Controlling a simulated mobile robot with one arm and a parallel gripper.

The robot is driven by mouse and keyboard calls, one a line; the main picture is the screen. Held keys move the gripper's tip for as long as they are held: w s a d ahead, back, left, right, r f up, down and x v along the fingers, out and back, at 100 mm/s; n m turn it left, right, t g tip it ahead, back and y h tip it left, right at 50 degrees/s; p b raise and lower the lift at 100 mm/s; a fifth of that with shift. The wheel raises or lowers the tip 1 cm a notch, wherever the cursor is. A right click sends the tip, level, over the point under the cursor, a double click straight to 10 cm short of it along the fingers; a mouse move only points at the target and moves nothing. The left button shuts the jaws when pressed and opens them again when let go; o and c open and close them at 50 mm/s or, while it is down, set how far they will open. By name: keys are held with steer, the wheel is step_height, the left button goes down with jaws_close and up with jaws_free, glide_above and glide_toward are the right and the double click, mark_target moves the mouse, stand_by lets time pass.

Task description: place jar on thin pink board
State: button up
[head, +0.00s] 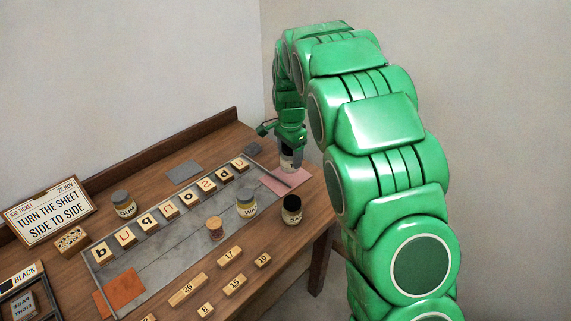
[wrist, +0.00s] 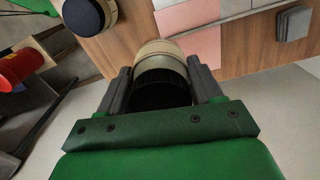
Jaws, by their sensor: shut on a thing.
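My gripper (head: 289,140) is shut on a jar (head: 287,160) with a pale body, at the far right end of the table. In the wrist view the jar (wrist: 160,66) sits between my two fingers (wrist: 163,84), its black end toward me. The thin pink board (head: 285,182) lies just below the jar in the head view. In the wrist view the board (wrist: 187,15) shows beyond the jar. I cannot tell whether the jar touches the board. The jar's label is mostly hidden.
A black-lidded jar (head: 292,209), a grey-lidded jar (head: 247,203) and a GUM jar (head: 124,203) stand on the table. A metal tray (head: 160,262) holds a row of letter blocks. A grey block (head: 253,148) lies behind the pink board. Number blocks lie in front.

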steer(key=shift+w+a+f, duration=0.2)
steer(key=shift+w+f, duration=0.95)
steer(key=shift+f, duration=0.45)
steer(key=shift+w+a+f, duration=0.2)
steer(key=shift+w+f, duration=0.95)
steer(key=shift+f, duration=0.5)
steer(key=shift+w+a+f, duration=0.2)
steer(key=shift+w+f, duration=0.95)
steer(key=shift+f, duration=0.45)
steer(key=shift+f, duration=0.15)
steer(key=o, duration=1.2)
